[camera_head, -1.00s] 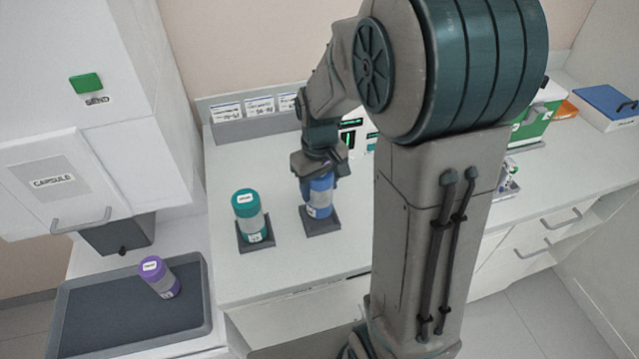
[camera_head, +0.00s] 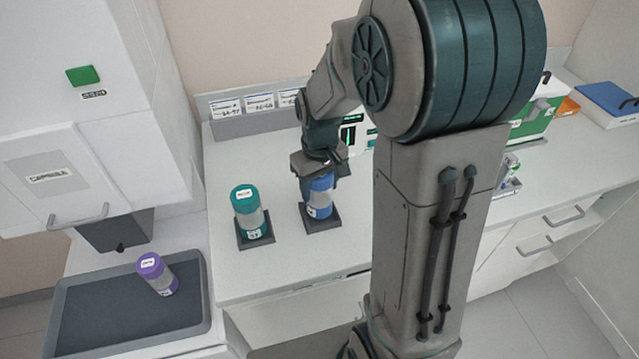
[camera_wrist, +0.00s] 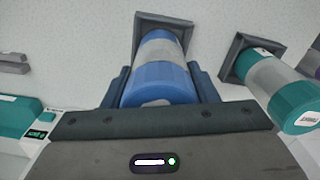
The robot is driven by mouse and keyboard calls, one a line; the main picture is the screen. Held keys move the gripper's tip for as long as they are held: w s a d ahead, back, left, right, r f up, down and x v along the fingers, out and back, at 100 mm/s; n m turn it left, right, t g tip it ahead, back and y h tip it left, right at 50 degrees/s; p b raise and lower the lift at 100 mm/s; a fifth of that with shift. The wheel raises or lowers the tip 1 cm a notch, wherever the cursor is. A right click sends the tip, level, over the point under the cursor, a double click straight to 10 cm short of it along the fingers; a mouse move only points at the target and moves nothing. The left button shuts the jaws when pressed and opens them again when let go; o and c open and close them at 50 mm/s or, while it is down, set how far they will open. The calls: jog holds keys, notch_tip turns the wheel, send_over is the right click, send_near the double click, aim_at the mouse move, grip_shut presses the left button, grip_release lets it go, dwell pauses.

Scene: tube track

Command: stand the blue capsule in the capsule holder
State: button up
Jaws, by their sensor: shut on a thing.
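The blue capsule (camera_head: 320,200) stands upright at the dark square capsule holder (camera_head: 322,219) on the counter. My gripper (camera_head: 319,172) is above it, with its fingers around the blue top. In the wrist view my gripper (camera_wrist: 160,88) has a finger on each side of the blue capsule (camera_wrist: 160,70). The far end of the capsule meets the holder (camera_wrist: 165,22) there. I cannot tell whether the capsule's bottom is fully seated.
A teal capsule (camera_head: 250,210) stands in a second dark holder (camera_head: 256,242) just left. A purple-capped capsule (camera_head: 157,274) stands on a dark tray (camera_head: 105,310) at the lower left, below the dispenser (camera_head: 85,170). The counter in front of the holders is clear.

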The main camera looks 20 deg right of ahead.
jog(key=shift+f+b, duration=0.5)
jog(key=shift+f, duration=0.2)
jog(key=o, duration=1.1)
jog(key=shift+o, duration=0.2)
notch_tip(320, 180, up, 14)
jog(key=shift+f+b, duration=0.1)
jog(key=shift+b, duration=0.3)
